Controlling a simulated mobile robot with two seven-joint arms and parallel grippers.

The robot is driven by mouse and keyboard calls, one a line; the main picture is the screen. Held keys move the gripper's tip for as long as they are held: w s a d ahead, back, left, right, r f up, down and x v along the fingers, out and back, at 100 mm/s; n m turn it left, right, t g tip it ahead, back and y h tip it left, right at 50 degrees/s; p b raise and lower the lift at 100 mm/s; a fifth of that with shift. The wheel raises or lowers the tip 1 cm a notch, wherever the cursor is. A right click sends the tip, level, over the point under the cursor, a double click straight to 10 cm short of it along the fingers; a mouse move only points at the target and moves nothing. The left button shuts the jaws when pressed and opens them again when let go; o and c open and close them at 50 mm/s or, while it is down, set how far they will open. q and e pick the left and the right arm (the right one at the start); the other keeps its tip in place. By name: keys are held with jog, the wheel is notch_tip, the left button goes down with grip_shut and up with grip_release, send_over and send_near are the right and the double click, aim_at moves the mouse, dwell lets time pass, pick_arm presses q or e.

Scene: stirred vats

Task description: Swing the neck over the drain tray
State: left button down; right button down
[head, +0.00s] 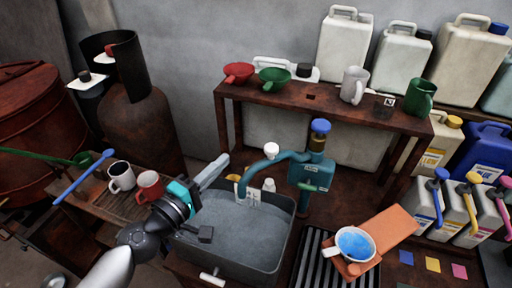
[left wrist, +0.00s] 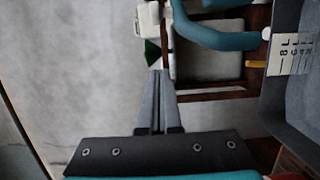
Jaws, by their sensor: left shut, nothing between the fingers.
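The neck (head: 272,162) is a teal curved pipe on a teal pump post (head: 311,172) with a blue cap. It reaches left, its end bent down over the grey vat (head: 290,240) of liquid. The drain tray (head: 312,262) is dark and slotted, right of the vat. My left gripper (head: 226,160) is shut and empty, left of the neck's bent end and apart from it in the head view. In the left wrist view the shut fingers (left wrist: 157,75) point up, with the neck (left wrist: 215,38) to their right. My right gripper is not in view.
A cup of blue liquid (head: 355,243) stands on an orange block (head: 392,232) by the drain tray. Mugs (head: 121,176) stand on a left bench. A shelf (head: 320,100) with funnels and mugs stands behind the pump. Jugs with pumps (head: 430,208) are at right.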

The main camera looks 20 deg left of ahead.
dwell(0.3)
pick_arm(q)
jog(key=p+x, duration=0.3)
jog(key=x, duration=0.7)
jog(key=s+d, duration=0.1)
jog(key=s+d+p, duration=0.1)
jog(key=d, duration=0.1)
jog(key=shift+s+d, duration=0.1)
